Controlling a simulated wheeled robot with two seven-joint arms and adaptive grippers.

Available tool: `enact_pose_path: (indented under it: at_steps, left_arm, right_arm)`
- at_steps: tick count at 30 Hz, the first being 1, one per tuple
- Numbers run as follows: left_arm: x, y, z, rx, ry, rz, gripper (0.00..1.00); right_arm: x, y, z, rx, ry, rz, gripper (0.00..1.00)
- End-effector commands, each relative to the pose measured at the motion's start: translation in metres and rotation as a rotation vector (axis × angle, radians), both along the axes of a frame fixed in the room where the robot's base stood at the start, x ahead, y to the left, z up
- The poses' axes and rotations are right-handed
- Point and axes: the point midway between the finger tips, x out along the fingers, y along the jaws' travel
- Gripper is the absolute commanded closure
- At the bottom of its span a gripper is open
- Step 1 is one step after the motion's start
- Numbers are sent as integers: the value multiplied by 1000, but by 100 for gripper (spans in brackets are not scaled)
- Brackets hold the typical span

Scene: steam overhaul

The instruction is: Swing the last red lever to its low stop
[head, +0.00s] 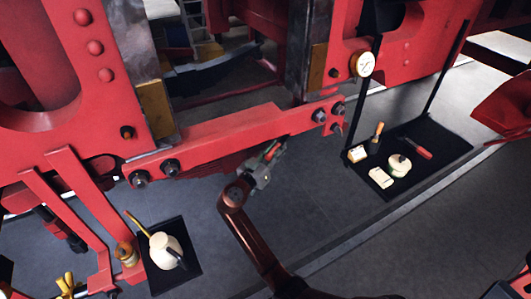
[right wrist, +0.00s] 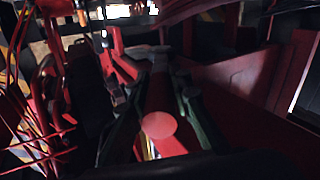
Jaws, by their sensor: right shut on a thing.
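My right gripper (head: 265,166) is in the middle of the head view, just below the long red crossbar (head: 225,138). Its jaws are shut on a red lever (head: 272,150), of which only a small part shows there. In the right wrist view the red lever (right wrist: 159,95) runs between the two dark fingers, with its round pinkish-red end facing the camera. The lever's pivot is hidden, and I cannot tell its stops. My left gripper is not in view.
A black tray (head: 450,157) with small tools, cans and a pale block hangs at the right, below a round gauge (head: 362,64). A smaller dark tray (head: 190,283) holds a cream pot (head: 165,249) at the lower left. Bolts (head: 138,179) stick out of the crossbar. Grey floor (head: 305,200) lies open between.

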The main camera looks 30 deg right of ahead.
Motion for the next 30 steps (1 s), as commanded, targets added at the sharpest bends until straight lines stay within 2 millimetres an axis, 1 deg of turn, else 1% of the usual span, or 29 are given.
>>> enact_pose_path:
  at_steps: [1,7,8,15,21,24,26,30]
  left_arm:
    - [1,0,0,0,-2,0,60]
    - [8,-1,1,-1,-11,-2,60]
    - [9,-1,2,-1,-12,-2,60]
    - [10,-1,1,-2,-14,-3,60]
    - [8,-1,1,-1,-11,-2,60]
    - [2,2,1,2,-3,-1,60]
    - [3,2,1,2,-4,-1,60]
    - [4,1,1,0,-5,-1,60]
  right_arm:
    - [0,0,4,-4,-5,-1,100]
    - [1,1,5,-5,-5,2,100]
    - [1,1,5,-5,-5,2,81]
    - [1,3,3,-2,-3,4,64]
    - [1,2,2,-2,-2,4,63]
    - [0,4,1,-1,-2,3,63]
    - [-2,8,1,-1,-1,4,63]
    - [-12,25,1,1,-2,6,63]
